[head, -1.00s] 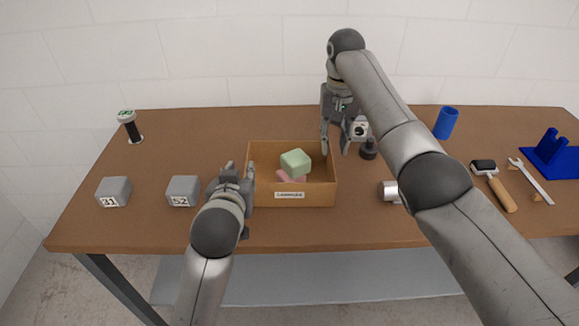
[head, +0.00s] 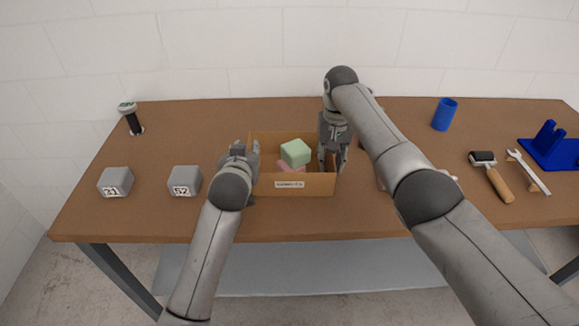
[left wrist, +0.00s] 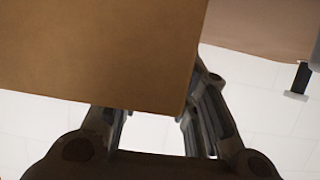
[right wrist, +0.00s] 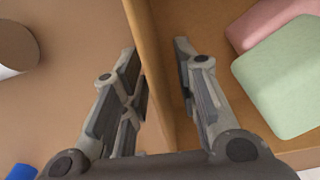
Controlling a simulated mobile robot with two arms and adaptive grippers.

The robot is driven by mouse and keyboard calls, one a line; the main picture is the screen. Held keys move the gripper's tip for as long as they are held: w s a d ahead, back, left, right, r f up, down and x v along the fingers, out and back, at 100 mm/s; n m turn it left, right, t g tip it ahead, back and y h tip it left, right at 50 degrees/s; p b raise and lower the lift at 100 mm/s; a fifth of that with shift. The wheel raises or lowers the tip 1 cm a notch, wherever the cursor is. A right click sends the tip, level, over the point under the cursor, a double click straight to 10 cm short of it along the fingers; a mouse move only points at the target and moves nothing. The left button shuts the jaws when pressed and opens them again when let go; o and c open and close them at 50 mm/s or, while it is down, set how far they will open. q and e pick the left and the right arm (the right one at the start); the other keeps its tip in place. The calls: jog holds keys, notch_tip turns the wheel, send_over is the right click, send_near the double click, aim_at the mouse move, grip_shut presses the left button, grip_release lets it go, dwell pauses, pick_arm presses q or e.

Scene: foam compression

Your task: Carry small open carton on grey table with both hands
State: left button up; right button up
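The small open carton (head: 318,185) is brown, with a label on its front, and stands on the table (head: 400,222), whose top looks brown. A green foam block (head: 295,152) and a pink one (head: 288,168) lie inside. My left gripper (head: 242,152) is at the carton's left wall, fingers apart. In the left wrist view a carton panel (left wrist: 90,50) hides part of the fingers (left wrist: 160,110). My right gripper (head: 332,165) is at the right wall. In the right wrist view its spread fingers (right wrist: 158,65) straddle that wall (right wrist: 148,90), one inside, one outside.
Two grey numbered cubes (head: 116,180) (head: 186,179) and a dark canister (head: 131,118) stand at left. A blue cup (head: 445,114), roller (head: 492,177), wrench (head: 530,172) and blue stand (head: 550,145) are at right. A metallic cylinder (right wrist: 14,50) lies outside the right wall.

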pick_arm(q)
jog(key=shift+w+f, duration=0.25)
jog(key=shift+w, duration=0.35)
pick_arm(e)
jog(key=shift+f, duration=0.65)
pick_arm(q)
jog(key=shift+c, duration=0.3)
pick_arm(e)
jog(key=shift+c, duration=0.3)
pick_arm(q)
grip_shut()
pick_arm(e)
grip_shut()
